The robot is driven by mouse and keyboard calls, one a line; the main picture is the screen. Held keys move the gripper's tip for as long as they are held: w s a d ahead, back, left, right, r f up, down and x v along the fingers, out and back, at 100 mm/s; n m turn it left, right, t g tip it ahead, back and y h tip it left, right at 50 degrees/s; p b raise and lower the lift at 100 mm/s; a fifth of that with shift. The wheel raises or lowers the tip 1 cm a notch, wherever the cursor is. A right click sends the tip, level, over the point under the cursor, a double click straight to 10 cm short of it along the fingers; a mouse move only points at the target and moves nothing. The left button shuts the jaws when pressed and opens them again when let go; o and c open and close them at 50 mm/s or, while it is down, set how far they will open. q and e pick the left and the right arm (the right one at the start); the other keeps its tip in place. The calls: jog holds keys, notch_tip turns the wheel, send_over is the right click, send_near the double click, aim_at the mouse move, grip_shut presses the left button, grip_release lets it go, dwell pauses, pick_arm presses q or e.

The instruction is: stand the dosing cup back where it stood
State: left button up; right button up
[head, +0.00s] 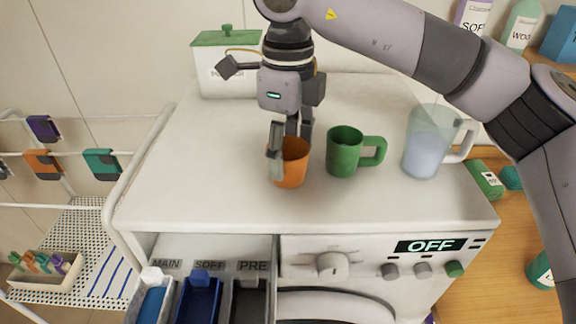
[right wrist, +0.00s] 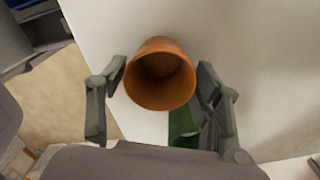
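The orange cup (head: 294,172), which I take as the dosing cup, stands upright on the white machine top, and its open mouth faces the camera in the right wrist view (right wrist: 161,82). My right gripper (head: 290,150) reaches down over it, one finger at its left front side and the other behind its rim. In the right wrist view the fingers (right wrist: 163,70) flank the cup with narrow gaps, so they look open around it. One finger hides part of the cup's left side in the head view. My left gripper is not in view.
A green mug (head: 343,155) stands close right of the cup, and a clear measuring jug (head: 422,150) farther right. A white box with a green lid (head: 215,80) stands at the back left. An open drawer with compartments (head: 200,300) juts out in front. The top's left side is clear.

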jog(key=c, duration=0.6)
jog(key=shift+r, duration=0.15)
jog(key=shift+r, duration=0.3)
notch_tip(320, 180, up, 19)
jog(key=shift+r+p, duration=0.1)
jog(key=shift+p, duration=0.8)
